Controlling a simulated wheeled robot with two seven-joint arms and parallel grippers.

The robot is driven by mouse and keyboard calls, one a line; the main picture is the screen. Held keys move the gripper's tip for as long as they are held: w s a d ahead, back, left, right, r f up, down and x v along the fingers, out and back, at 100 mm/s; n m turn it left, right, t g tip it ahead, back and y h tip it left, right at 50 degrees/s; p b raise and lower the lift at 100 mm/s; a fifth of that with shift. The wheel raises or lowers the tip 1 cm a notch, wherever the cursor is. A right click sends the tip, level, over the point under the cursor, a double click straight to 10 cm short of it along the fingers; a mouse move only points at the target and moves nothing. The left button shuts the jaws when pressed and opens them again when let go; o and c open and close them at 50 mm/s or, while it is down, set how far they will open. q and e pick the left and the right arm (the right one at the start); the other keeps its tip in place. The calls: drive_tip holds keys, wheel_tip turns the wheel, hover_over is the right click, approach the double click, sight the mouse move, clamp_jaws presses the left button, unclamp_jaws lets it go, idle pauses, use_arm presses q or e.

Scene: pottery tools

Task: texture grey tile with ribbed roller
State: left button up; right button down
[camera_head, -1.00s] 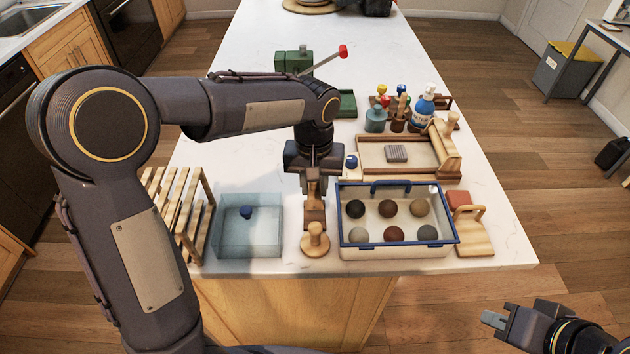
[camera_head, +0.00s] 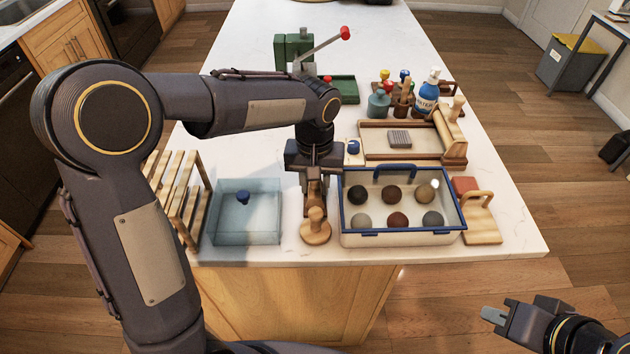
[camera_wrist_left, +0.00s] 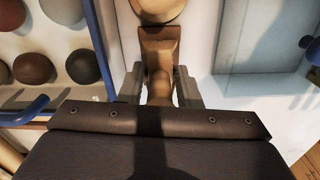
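The grey tile (camera_head: 399,138), with faint lines on its top, lies on a wooden tray (camera_head: 370,153). My left gripper (camera_head: 315,190) points down at the counter's near edge. In the left wrist view its fingers (camera_wrist_left: 160,88) stand apart on either side of a brown wooden handle (camera_wrist_left: 158,72); contact is unclear. A wooden piece with a knob and round base (camera_head: 316,236) stands just in front of it. I cannot make out which tool is the ribbed roller; a wooden tool (camera_head: 453,142) lies along the tray's right end. My right gripper (camera_head: 493,315) is off the counter at lower right.
A blue-rimmed box (camera_head: 400,238) of clay balls stands close right of my left gripper, a clear tub (camera_head: 245,212) and wooden rack (camera_head: 182,200) left. Bottles (camera_head: 428,90) and a green press (camera_head: 293,52) stand behind.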

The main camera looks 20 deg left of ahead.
use_arm(q)
drive_tip(key=o, duration=0.4)
wheel_tip(320, 180, up, 8)
drive_tip(key=shift+f, duration=0.1)
drive_tip(key=shift+s, duration=0.1)
